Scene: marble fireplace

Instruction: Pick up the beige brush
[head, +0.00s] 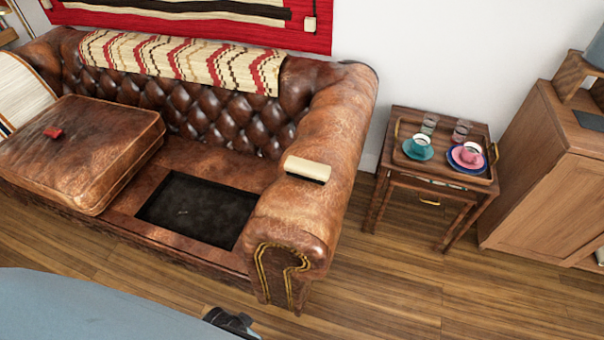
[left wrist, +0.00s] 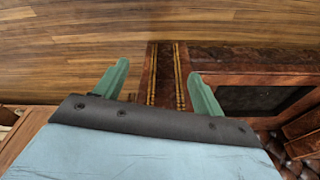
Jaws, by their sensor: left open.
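The beige brush (head: 307,168) lies on top of the rounded right arm of the brown leather sofa (head: 318,205). Its pale block faces up and a dark edge shows underneath. My left gripper (left wrist: 161,82) is open and empty, with its two green fingers spread apart. The gold-trimmed front of a sofa arm (left wrist: 165,75) shows beyond and between the fingers. The brush does not show in the left wrist view. My right gripper is in neither view.
A sofa cushion (head: 85,150) with a small red item (head: 54,133) sits left of a dark open recess (head: 197,208). A striped blanket (head: 180,62) covers the backrest. Right of the sofa, a side table (head: 392,190) holds cups and glasses, beside a wooden cabinet (head: 545,180).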

